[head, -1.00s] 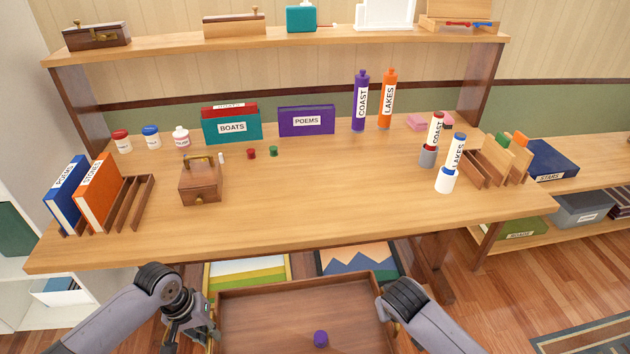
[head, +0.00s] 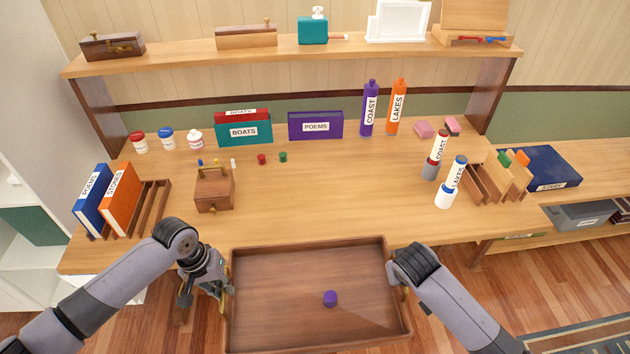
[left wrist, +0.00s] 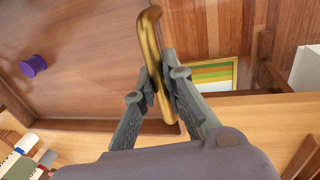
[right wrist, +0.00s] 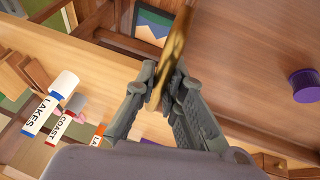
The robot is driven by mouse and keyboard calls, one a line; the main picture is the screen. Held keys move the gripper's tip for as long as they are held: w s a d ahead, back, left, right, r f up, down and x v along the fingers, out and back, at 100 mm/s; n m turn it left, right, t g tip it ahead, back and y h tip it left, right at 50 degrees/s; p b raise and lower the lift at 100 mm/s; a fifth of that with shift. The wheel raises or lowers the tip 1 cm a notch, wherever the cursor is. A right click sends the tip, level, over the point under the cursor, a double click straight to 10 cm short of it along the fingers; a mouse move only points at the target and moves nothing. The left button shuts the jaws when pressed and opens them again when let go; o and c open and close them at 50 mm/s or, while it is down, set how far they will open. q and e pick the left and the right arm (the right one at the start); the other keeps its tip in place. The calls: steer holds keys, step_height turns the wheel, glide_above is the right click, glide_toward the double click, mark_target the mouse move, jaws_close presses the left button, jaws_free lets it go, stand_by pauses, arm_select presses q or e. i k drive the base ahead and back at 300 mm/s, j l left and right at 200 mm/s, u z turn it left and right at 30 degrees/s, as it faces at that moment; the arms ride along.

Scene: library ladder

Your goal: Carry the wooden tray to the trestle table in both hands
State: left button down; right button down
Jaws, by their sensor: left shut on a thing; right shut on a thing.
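The wooden tray (head: 290,318) is held at the front edge of the trestle table (head: 320,215), its far wall overlapping the table's front edge in the head view. A small purple cylinder (head: 330,298) stands in the tray; it also shows in the left wrist view (left wrist: 33,66) and the right wrist view (right wrist: 304,86). My left gripper (left wrist: 160,92) is shut on the tray's left brass handle (left wrist: 150,50). My right gripper (right wrist: 165,85) is shut on the tray's right brass handle (right wrist: 176,45); its fingers are mostly hidden in the head view.
On the table stand a small wooden box (head: 214,190), a rack with orange and blue books (head: 119,212), the BOATS book (head: 243,132), the POEMS book (head: 315,126), and tubes (head: 446,190) at right. The table's front middle is clear. A shelf (head: 290,52) spans the back.

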mark_target(349, 202)
steer(key=i+l, duration=0.4)
steer(key=i, duration=0.2)
steer(key=i+l, duration=0.4)
steer(key=i, duration=0.15)
